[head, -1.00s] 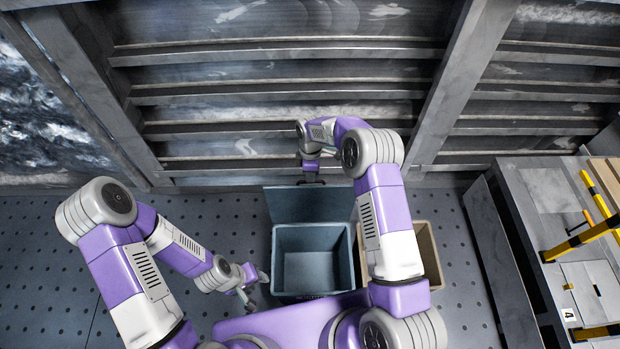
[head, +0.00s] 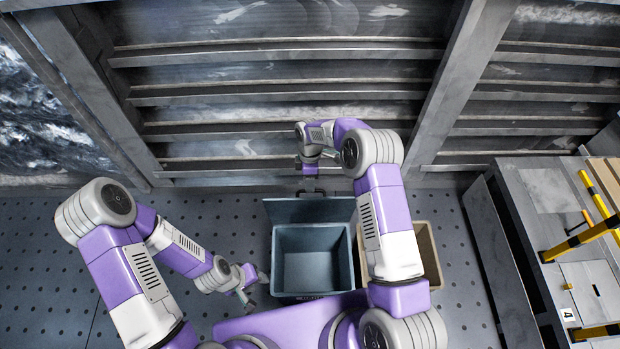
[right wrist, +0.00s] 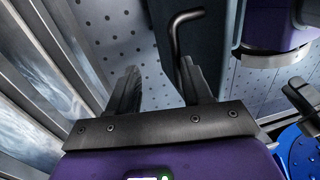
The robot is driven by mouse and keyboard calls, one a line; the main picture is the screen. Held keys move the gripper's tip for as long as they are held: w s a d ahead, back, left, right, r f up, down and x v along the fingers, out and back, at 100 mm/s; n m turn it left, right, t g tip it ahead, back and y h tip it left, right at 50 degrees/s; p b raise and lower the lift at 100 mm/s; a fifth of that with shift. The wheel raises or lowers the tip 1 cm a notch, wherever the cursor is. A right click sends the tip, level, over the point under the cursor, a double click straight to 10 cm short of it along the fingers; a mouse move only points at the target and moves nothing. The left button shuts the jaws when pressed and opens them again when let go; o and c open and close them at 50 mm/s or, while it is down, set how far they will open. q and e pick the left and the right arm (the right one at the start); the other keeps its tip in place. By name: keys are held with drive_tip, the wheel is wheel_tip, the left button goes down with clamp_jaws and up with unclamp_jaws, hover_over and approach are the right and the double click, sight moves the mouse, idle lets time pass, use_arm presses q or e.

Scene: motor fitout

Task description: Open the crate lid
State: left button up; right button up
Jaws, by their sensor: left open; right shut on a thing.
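The blue-grey crate (head: 277,262) stands in front of me with its inside in view and empty. Its lid (head: 290,212) stands open along the far side, swung away from the opening. A dark bar handle (head: 318,192) is at the lid's far edge; it also shows in the right wrist view (right wrist: 177,35). My right gripper (head: 310,180) is at this handle, shut on it, with the bar at its right finger in the wrist view; the exact contact is partly hidden. My left gripper (head: 255,288) is open and empty, left of the crate.
A tan bin (head: 428,250) stands right of the crate, partly hidden by my right arm. A grey bench (head: 535,200) with yellow-black bars is at the right. A ribbed metal wall (head: 280,95) rises behind the lid. The perforated floor at left is clear.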

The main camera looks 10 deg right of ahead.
wheel_tip(320, 180, up, 7)
drive_tip(key=w+p, duration=0.1)
drive_tip(key=p, duration=0.1)
drive_tip(key=shift+d+r+p, duration=0.15)
drive_tip(key=shift+r+p, duration=0.05)
drive_tip(key=shift+p, duration=0.15)
drive_tip(key=shift+w, duration=0.1)
drive_tip(key=s+a+f+m+y+p, duration=0.25)
drive_tip(key=s+f+m, duration=0.55)
drive_tip(key=s, duration=0.5)
drive_tip(key=s+a+r+m+t+y+p, duration=0.1)
drive_tip(key=s+m+t, duration=0.1)
drive_tip(key=s+m, duration=0.8)
drive_tip(key=s, duration=0.5)
drive_tip(key=shift+s, duration=0.15)
drive_tip(key=shift+a+r, duration=0.1)
